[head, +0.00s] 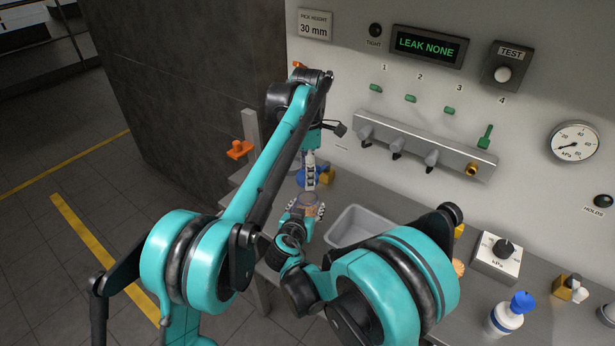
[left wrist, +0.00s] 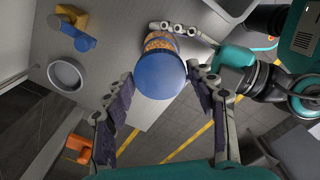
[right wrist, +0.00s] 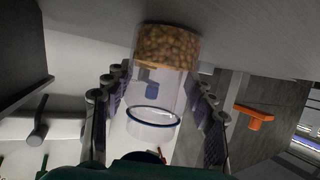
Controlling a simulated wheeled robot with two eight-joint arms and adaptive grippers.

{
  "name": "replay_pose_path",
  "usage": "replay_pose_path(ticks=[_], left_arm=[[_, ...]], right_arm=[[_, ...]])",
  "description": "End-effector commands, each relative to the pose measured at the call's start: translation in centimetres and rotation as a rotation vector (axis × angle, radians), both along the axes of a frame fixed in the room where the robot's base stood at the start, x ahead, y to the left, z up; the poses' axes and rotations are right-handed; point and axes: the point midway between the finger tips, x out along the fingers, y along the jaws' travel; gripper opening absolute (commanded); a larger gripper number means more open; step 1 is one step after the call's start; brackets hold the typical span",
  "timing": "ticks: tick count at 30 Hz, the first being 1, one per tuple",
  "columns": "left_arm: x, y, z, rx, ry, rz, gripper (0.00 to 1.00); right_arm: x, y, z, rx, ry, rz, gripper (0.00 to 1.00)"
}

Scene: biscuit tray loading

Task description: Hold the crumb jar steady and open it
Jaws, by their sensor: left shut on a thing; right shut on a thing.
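The crumb jar (right wrist: 167,47) is clear, with brown crumbs at one end and a blue ring around its clear part. In the left wrist view, the jar (left wrist: 160,45) shows orange crumbs below its blue lid (left wrist: 161,77). My left gripper (head: 310,180) points down from above, its fingers shut on either side of the lid. My right gripper (head: 301,213) reaches in lower down and is shut around the jar's body, one finger on each side in the right wrist view. Whether the lid is fully seated cannot be told.
A grey tray (head: 343,236) lies on the bench right of the jar.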

Motion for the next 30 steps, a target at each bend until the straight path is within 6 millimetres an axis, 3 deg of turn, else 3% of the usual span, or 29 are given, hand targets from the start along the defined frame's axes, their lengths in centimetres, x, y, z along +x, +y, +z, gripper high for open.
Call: replay_pose_path(ticks=[2,3,6,19,30], left_arm=[[0.0,0.0,0.0,0.0,0.0,0.0,0.22],[0.0,0.0,0.0,0.0,0.0,0.0,0.22],[0.0,0.0,0.0,0.0,0.0,0.0,0.22],[0.0,0.0,0.0,0.0,0.0,0.0,0.22],[0.0,0.0,0.0,0.0,0.0,0.0,0.22]], right_arm=[[0.0,0.0,0.0,0.0,0.001,0.0,0.0],[0.0,0.0,0.0,0.0,0.001,0.0,0.58],[0.0,0.0,0.0,0.0,0.001,0.0,0.8],[-0.9,0.3,0.4,0.0,0.0,0.002,0.8],[-7.8,2.0,3.3,0.0,0.001,0.004,0.8]])
